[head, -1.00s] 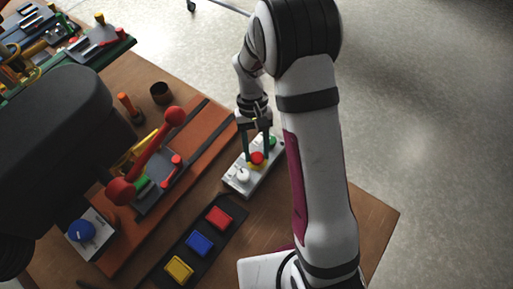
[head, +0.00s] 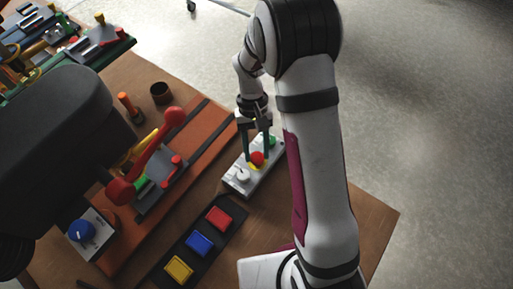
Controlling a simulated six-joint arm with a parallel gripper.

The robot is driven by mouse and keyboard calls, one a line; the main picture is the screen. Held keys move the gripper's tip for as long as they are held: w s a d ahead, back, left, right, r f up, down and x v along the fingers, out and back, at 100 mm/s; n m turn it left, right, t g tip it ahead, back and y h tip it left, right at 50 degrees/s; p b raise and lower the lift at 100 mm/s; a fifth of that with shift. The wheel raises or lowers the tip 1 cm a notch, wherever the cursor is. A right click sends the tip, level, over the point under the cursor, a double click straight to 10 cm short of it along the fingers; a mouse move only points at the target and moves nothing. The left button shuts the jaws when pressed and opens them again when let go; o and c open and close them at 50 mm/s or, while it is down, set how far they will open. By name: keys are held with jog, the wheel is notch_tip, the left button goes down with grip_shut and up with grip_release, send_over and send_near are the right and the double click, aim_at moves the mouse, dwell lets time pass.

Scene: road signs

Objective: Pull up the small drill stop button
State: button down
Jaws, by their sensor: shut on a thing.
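The small stop button (head: 257,159) is a red knob on a yellow base, on a light grey control box (head: 237,186). The box also carries a white knob (head: 242,175) and a green button (head: 271,141). My gripper (head: 256,155) points down over the box with its dark fingers on either side of the red button, shut on it. The far side of the button and the exact finger contact are too small to see clearly.
A black strip with red (head: 219,217), blue (head: 199,243) and yellow (head: 179,269) buttons lies in front. A red-handled lever (head: 147,155) stands on the left. A dark cup (head: 160,93) and an orange-handled tool (head: 130,106) lie behind.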

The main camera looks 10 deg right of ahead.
jog(key=shift+r, duration=0.6)
jog(key=shift+c, duration=1.9)
grip_release()
jog(key=v, duration=1.5)
jog(key=shift+r, duration=0.4)
jog(key=shift+w, duration=0.1)
